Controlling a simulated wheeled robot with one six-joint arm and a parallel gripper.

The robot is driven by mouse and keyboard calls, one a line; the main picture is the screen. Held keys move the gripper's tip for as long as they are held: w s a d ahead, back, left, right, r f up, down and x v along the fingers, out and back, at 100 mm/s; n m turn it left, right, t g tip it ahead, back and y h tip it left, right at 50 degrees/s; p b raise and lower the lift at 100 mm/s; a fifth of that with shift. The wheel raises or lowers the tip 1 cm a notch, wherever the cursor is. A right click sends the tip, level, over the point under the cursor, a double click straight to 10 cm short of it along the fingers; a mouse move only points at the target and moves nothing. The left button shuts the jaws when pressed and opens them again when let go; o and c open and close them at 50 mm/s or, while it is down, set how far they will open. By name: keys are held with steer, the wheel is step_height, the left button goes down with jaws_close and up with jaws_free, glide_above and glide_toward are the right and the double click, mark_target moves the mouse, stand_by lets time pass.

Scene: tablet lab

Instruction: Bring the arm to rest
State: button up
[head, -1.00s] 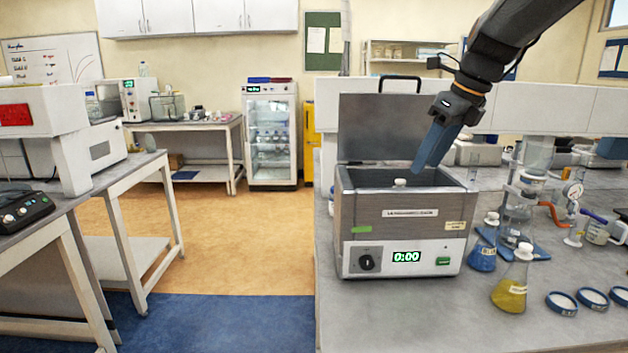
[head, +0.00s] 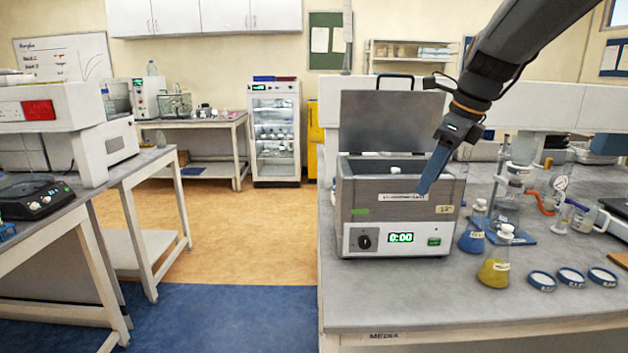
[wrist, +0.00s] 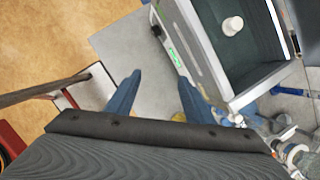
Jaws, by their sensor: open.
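My gripper (head: 432,172) hangs from my arm at the upper right of the head view. Its blue fingers point down and to the left, in front of the right part of the metal bath (head: 400,215). In the wrist view the two blue fingers (wrist: 158,92) stand apart with nothing between them. The bath's hinged lid (head: 385,122) stands up at the back, and its display reads 0:00. A small white cap (head: 394,170) shows inside the bath; it also shows in the wrist view (wrist: 232,25).
A blue flask (head: 473,236) and a yellow flask (head: 496,264) stand right of the bath. Several blue-rimmed dishes (head: 572,277) lie near the right front. A side bench (head: 55,235) is on the left. The floor between the benches is clear.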

steer(key=s+a+f+n+g+h, duration=0.1)
steer(key=s+a+f+n, duration=0.1)
steer(key=s+f+n, duration=0.8)
steer(key=s+a+f+n+g+h, duration=0.1)
steer(key=s+a+f+n, duration=0.2)
steer(key=s+f+n, duration=0.8)
step_height(320, 180, down, 3)
steer(key=n, duration=0.4)
steer(key=shift+s+a, duration=0.3)
